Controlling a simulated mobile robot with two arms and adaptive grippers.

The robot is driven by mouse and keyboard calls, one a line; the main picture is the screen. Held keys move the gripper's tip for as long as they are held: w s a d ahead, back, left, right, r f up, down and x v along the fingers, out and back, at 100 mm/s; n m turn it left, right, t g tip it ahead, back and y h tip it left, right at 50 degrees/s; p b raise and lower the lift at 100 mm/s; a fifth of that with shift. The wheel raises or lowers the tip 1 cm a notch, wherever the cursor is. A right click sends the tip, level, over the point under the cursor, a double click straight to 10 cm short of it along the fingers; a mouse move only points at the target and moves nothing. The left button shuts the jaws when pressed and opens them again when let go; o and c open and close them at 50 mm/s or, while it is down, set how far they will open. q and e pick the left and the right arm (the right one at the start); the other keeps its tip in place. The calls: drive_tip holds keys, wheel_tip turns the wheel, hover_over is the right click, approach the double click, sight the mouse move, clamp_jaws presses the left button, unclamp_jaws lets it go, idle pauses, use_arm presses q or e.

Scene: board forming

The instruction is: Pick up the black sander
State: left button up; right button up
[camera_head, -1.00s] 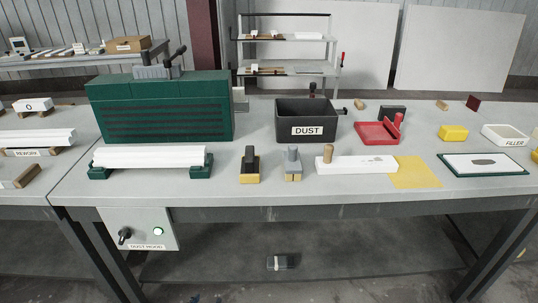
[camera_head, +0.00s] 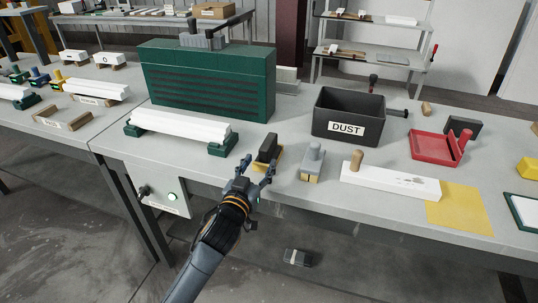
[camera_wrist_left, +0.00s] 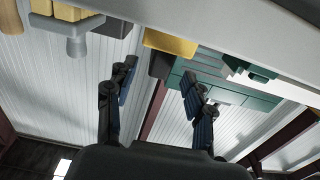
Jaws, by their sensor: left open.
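The black sander (camera_head: 267,147), a black block on a yellow base, stands near the table's front edge between the white boards and the grey sander. It also shows upside down in the left wrist view (camera_wrist_left: 168,42), beyond and between the fingertips. My left gripper (camera_head: 257,172) is open and empty, just in front of the sander at the table edge. Its two fingers stand spread in the left wrist view (camera_wrist_left: 158,74), apart from each other with nothing between them. The gripper partly hides the sander's yellow base in the head view. My right gripper is not in view.
A grey sander (camera_head: 312,160) stands close to the right. White boards (camera_head: 180,128) on green supports lie to the left. A black DUST bin (camera_head: 347,128), a white board with a wooden knob (camera_head: 390,181) and a yellow sheet (camera_head: 458,207) are further right.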

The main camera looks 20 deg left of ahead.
sight(267, 149)
use_arm(q)
drive_tip(key=shift+w+d, duration=0.15)
drive_tip(key=shift+w, duration=0.75)
drive_tip(key=shift+w+p, duration=0.4)
drive_tip(key=shift+w, duration=2.25)
drive_tip(key=shift+r, duration=0.1)
clamp_jaws()
